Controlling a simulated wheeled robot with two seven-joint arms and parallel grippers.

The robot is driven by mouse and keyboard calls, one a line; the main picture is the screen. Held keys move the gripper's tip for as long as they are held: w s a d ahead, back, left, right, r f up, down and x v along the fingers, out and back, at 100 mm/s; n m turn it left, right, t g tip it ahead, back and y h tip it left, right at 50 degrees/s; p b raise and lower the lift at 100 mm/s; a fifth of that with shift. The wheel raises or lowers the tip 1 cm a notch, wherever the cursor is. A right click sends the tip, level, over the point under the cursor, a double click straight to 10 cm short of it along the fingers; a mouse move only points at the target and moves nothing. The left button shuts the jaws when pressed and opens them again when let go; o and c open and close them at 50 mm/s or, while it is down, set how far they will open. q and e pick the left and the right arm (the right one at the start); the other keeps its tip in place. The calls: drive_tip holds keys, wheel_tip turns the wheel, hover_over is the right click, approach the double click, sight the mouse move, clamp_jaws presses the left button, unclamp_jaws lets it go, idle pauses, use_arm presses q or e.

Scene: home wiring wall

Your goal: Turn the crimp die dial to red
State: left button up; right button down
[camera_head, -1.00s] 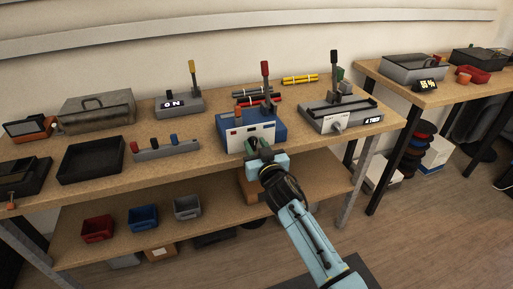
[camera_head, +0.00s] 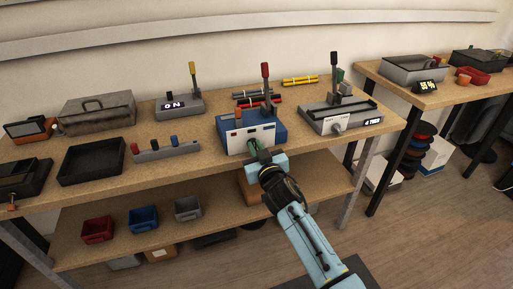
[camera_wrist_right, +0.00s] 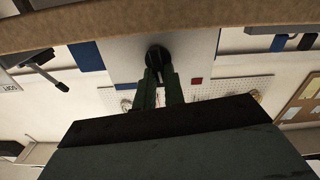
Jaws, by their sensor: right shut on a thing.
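The blue crimping machine (camera_head: 278,131) with a white front panel and a red-knobbed lever stands near the front edge of the bench. Its dial is a dark round knob (camera_wrist_right: 157,58) on the panel, seen between the fingers in the right wrist view. A light mark shows on the knob's lower part there. A red square (camera_wrist_right: 197,81) is on the panel beside it. My right gripper (camera_head: 257,146) is at the front of the panel, and its green fingers (camera_wrist_right: 160,88) are shut on the dial. The fingers hide part of the knob. My left gripper is not in view.
A grey device (camera_head: 340,114) with a lever stands right of the machine, and a grey block with coloured pegs (camera_head: 166,149) stands left. A black tray (camera_head: 91,161) lies farther left. The bench's front edge runs just below my right gripper.

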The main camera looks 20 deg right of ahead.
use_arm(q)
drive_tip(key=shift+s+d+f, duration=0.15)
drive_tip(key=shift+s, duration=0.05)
use_arm(e)
drive_tip(key=n, duration=1)
drive_tip(key=shift+a+f, duration=0.25)
drive_tip(key=shift+a, duration=0.1)
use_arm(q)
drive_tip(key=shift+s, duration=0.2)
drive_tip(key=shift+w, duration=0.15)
use_arm(e)
drive_tip(key=c, duration=1.5)
unclamp_jaws()
drive_tip(key=shift+c, duration=0.2)
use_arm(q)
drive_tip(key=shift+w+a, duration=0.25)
use_arm(e)
drive_tip(key=shift+o, duration=0.3)
drive_tip(key=shift+s, duration=0.1)
